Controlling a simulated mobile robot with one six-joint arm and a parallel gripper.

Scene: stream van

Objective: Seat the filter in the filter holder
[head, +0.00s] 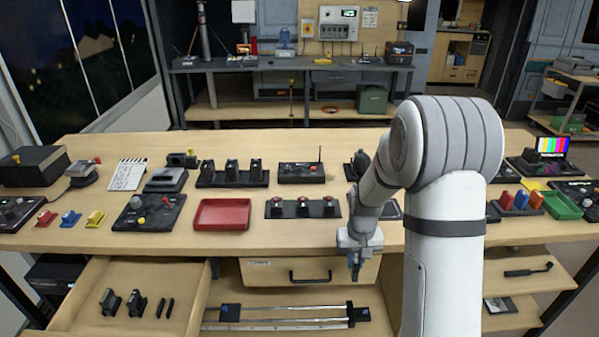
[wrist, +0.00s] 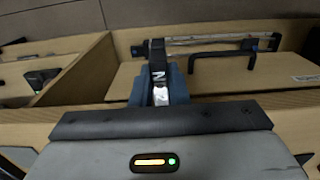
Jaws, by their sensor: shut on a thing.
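My gripper (head: 356,258) hangs just in front of the bench's front edge, by the right end of a closed drawer. In the wrist view my gripper (wrist: 160,90) has its blue fingers shut on a narrow dark piece (wrist: 158,60) with a white letter N on it, which looks like the filter. The piece stands out beyond the fingertips; its lower part is hidden between them. In the head view it is too small to make out clearly. I cannot tell which thing is the filter holder; my arm hides part of the bench's right half.
An open drawer (head: 90,318) at the lower left holds several small dark parts. The closed drawer (head: 262,271) has a black handle (head: 310,279). A red tray (head: 221,228) and a panel with red buttons (head: 303,215) lie near the bench's front edge. A slider rail (head: 280,322) lies below.

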